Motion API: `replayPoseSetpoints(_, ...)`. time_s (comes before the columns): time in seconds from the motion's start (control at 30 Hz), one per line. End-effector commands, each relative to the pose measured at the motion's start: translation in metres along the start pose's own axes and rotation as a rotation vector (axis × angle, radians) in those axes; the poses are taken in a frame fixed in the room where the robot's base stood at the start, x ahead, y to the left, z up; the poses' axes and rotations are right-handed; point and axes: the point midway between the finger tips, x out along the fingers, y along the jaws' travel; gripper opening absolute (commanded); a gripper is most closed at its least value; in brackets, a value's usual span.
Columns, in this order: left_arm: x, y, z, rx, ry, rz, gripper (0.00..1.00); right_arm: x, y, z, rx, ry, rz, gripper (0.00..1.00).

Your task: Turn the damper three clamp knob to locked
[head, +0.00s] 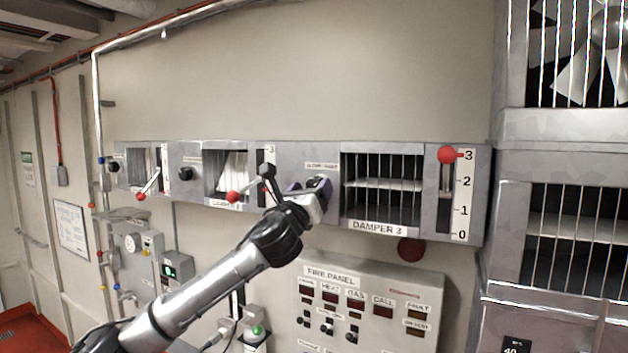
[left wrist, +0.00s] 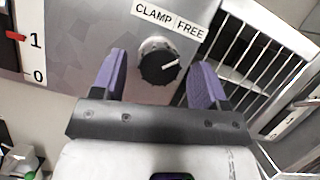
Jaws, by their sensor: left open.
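The damper three box (head: 378,226) is on the wall, with a slatted opening and a label reading DAMPER 3. Its clamp knob (left wrist: 159,64) shows in the left wrist view as a round black knob on a grey panel. The knob's white pointer line points right and slightly up, toward the word FREE on the label (left wrist: 170,20) above it. My left gripper (head: 315,187) is open in front of the panel. In the left wrist view its purple fingers (left wrist: 158,82) stand on either side of the knob, with gaps.
A lever with a red ball (head: 447,154) stands at 3 on the scale right of damper three. Other damper boxes (head: 225,152) with levers are to the left. The fire panel (head: 370,300) is below. A large grey cabinet (head: 560,160) stands at the right.

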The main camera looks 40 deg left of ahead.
Motion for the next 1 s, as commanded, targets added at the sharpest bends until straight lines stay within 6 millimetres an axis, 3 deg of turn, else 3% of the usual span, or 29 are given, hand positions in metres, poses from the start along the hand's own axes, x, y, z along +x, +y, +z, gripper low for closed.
replayPoseSetpoints(0.23, 0.017, 0.0, 0.001, 0.0, 0.0, 0.0, 0.67, -0.007, -0.001, -0.002, 0.004, 0.0, -0.003, 0.0)
replayPoseSetpoints(0.63, 0.019, 0.0, 0.0, 0.0, 0.0, 0.0, 0.66, -0.007, 0.0, -0.002, 0.002, 0.0, -0.002, 0.0)
replayPoseSetpoints(1.0, 0.019, 0.0, 0.0, 0.0, 0.0, 0.001, 0.31, -0.007, 0.002, -0.002, -0.006, -0.001, 0.005, 0.0)
